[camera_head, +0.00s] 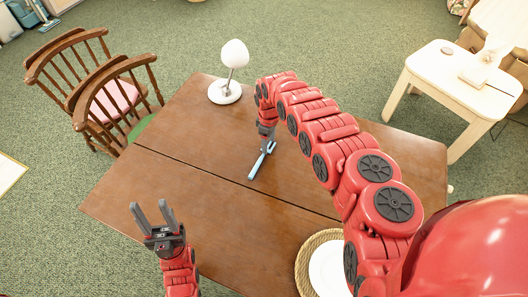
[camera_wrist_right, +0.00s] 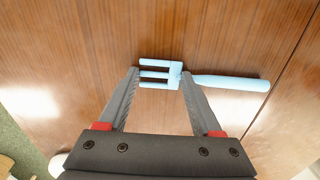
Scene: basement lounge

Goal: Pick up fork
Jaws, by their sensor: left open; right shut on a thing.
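The light blue fork (camera_head: 257,164) is near the middle of the wooden table (camera_head: 190,187). My right gripper (camera_head: 268,143) reaches down to it and is shut on its head end. In the right wrist view, the fork (camera_wrist_right: 230,82) lies across the picture, with its tines to the left and its handle to the right. The fingertips of my right gripper (camera_wrist_right: 160,74) are at either side of its head. I cannot tell whether the fork touches the table. My left gripper (camera_head: 154,216) is open and empty over the table's near left part.
A white lamp (camera_head: 233,62) stands at the table's far edge. A white plate (camera_head: 328,268) on a woven mat (camera_head: 305,259) lies at the near right. Wooden chairs (camera_head: 110,88) stand at the left. A white side table (camera_head: 455,82) is at the right. The table's left part is clear.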

